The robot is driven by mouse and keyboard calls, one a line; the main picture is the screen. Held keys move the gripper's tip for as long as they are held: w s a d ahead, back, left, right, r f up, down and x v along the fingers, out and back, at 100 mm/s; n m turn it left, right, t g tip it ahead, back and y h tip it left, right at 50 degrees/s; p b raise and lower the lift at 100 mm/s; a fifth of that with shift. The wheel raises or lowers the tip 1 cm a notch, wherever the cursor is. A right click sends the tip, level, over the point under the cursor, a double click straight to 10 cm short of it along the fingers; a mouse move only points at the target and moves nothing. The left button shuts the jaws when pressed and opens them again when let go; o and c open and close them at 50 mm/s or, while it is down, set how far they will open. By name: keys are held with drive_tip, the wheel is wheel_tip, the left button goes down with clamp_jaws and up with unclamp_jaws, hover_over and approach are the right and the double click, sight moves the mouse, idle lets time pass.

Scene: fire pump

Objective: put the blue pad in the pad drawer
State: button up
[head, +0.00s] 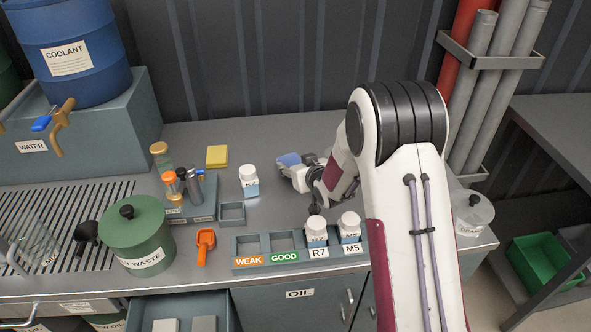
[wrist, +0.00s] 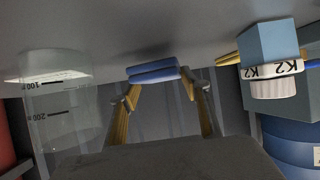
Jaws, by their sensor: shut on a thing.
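The blue pad (head: 288,160) is at the back of the bench in the head view, held at the tip of my gripper (head: 301,176). In the wrist view the blue pad (wrist: 153,73) lies between the two fingertips (wrist: 155,82), which are shut on it. I cannot tell whether it touches the bench top. An open drawer (head: 226,308) shows at the bottom of the head view, with two grey blocks in it. I see no readable label on it; its front is cut off.
A yellow pad (head: 217,157) and a white-capped bottle (head: 249,181) stand left of my gripper. A labelled rack (head: 256,262) with two bottles is in front. An orange scoop (head: 205,246) and green waste pot (head: 138,240) are near the drawer. A graduated beaker (wrist: 60,110) shows in the wrist view.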

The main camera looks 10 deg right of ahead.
sight(299, 160)
drive_tip(key=shift+f, duration=0.95)
drive_tip(key=shift+f, duration=0.1)
drive_tip(key=o, duration=1)
drive_tip(key=shift+v, duration=0.95)
drive_tip(key=r, duration=0.2)
drive_tip(key=s+r, duration=0.1)
drive_tip(key=r, duration=0.2)
drive_tip(key=shift+d, duration=0.1)
drive_tip(key=shift+r, duration=1.4)
